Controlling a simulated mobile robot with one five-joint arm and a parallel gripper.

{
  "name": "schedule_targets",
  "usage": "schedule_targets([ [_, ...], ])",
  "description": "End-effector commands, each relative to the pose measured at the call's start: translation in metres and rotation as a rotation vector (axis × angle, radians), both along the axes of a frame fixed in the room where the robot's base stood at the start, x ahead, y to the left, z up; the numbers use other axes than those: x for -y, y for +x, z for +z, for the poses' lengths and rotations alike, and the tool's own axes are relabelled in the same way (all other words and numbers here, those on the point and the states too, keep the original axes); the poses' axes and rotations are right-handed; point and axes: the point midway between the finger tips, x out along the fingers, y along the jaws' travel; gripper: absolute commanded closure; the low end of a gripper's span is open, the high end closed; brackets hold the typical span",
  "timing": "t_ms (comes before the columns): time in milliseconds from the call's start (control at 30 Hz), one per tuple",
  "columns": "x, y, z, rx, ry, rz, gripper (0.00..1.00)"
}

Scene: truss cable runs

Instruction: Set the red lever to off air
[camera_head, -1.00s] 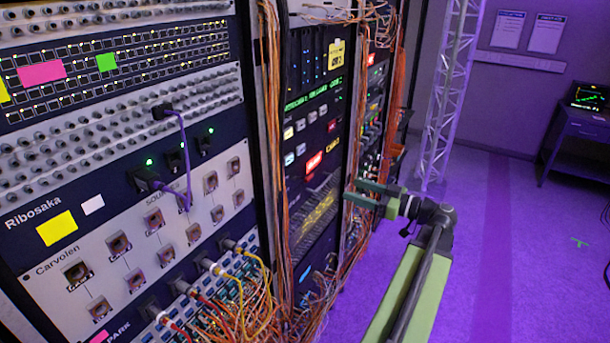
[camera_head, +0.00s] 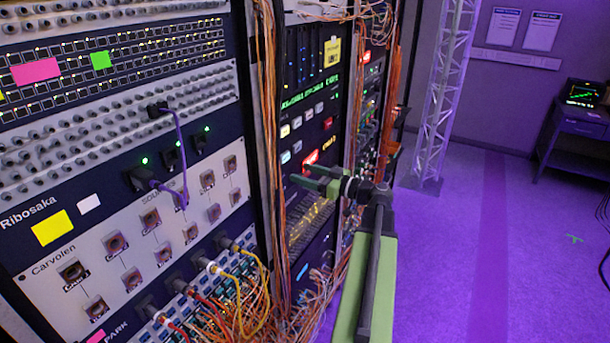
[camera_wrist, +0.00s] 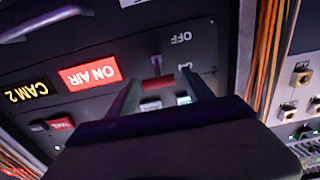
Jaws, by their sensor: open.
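The red lever (camera_wrist: 158,83) shows in the wrist view, a short red bar at the end of a pale stem on a dark panel. It lies between the fingertips of my gripper (camera_wrist: 161,78). The fingers are apart, one on each side of it; I cannot tell whether either touches it. An OFF label (camera_wrist: 180,37) is on the panel beyond the stem, and a lit red ON AIR sign (camera_wrist: 90,73) is to the left.
Orange cable bundles (camera_head: 268,130) run down the rack beside the panel. Patch cables (camera_head: 235,300) hang low in front. A truss (camera_head: 440,100) stands behind; the floor to the right is open.

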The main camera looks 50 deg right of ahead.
Motion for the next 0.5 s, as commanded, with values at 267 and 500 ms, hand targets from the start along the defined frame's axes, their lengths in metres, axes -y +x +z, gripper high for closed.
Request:
schedule_targets([
  [267,-0.0002,-0.0001,0.0000,0.000,0.000,0.001,0.68],
  [500,-0.0004,0.0000,0.0000,0.000,0.000,0.001,0.99],
])
